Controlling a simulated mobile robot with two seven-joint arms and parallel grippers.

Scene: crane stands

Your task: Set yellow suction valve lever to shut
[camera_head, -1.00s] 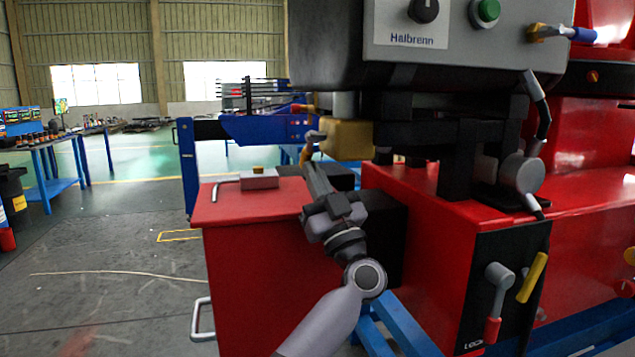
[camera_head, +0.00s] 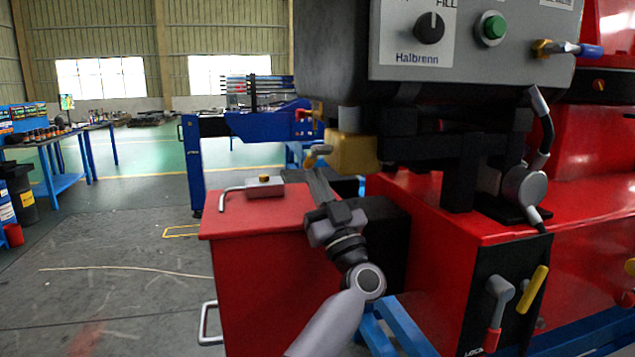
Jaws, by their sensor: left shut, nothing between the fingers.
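A small yellow lever (camera_head: 316,154) sits at the left of a brass-coloured valve block (camera_head: 354,153) under the grey control box. It lies nearly level. My left gripper (camera_head: 318,176) is shut, its fingertips pointing up just below this lever; I cannot tell whether they touch it. Another yellow-handled lever (camera_head: 532,290) is on the black panel at the lower right, tilted, beside a grey lever with a red grip (camera_head: 497,310). I see no label naming either yellow lever. My right gripper is not in view.
The grey control box (camera_head: 465,40) overhangs the valve block. A red cabinet (camera_head: 265,270) with a grey fitting on its top (camera_head: 265,188) stands left of my arm. A black box (camera_head: 385,235) is close on the right. Open floor lies at the left.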

